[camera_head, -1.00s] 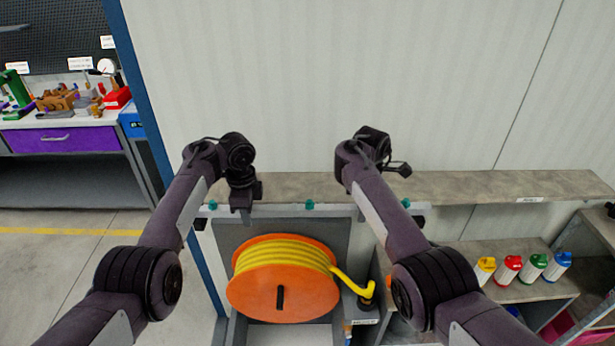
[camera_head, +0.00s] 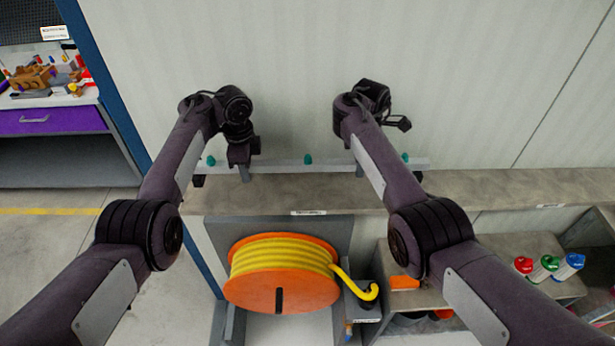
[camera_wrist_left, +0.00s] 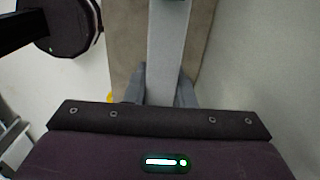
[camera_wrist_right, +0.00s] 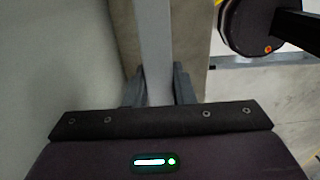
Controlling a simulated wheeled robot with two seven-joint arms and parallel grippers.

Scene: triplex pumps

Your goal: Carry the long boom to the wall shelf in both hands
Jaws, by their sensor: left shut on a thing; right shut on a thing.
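The long boom (camera_head: 285,166) is a pale grey bar with teal knobs on top, lying nearly level across the middle of the head view. The wall shelf (camera_head: 470,189) is a grey-brown board along the wall. The boom appears over the shelf; I cannot tell whether they touch. My left gripper (camera_head: 244,171) is shut on the boom's left part. My right gripper is shut on its right part, its fingers partly hidden by my arm in the head view. The boom also runs between the fingers in the left wrist view (camera_wrist_left: 168,50) and right wrist view (camera_wrist_right: 155,50).
Below the shelf stands an orange reel (camera_head: 282,289) with yellow hose. Several coloured bottles (camera_head: 548,264) stand on a lower ledge at right. A blue post (camera_head: 105,80) and a workbench with a purple drawer (camera_head: 50,121) are at left. The shelf's right stretch is clear.

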